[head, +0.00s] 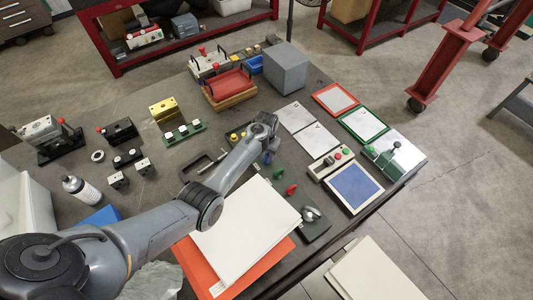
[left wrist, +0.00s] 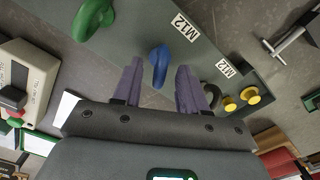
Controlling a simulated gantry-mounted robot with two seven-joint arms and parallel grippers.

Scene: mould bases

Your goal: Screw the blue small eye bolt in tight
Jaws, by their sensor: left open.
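The blue small eye bolt (left wrist: 159,65) stands on a dark grey plate (left wrist: 228,42) with M12 labels. It also shows in the head view (head: 267,158), just below my left wrist. My left gripper (left wrist: 160,78) is open, with one purple-grey finger on each side of the blue eye bolt's ring in the left wrist view. I cannot tell whether the fingers touch it. The bolt's thread and seat are hidden. A green eye bolt (left wrist: 92,18) stands beside it, and a red eye bolt (head: 291,189) is further along. My right gripper is not in view.
A grey eye bolt (head: 310,214) sits near the plate's front end. Yellow knobs (left wrist: 250,95) are close to my left gripper. White sheets on an orange board (head: 244,228) lie under my left arm. A button box (head: 331,162) and blue panel (head: 354,188) are at right.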

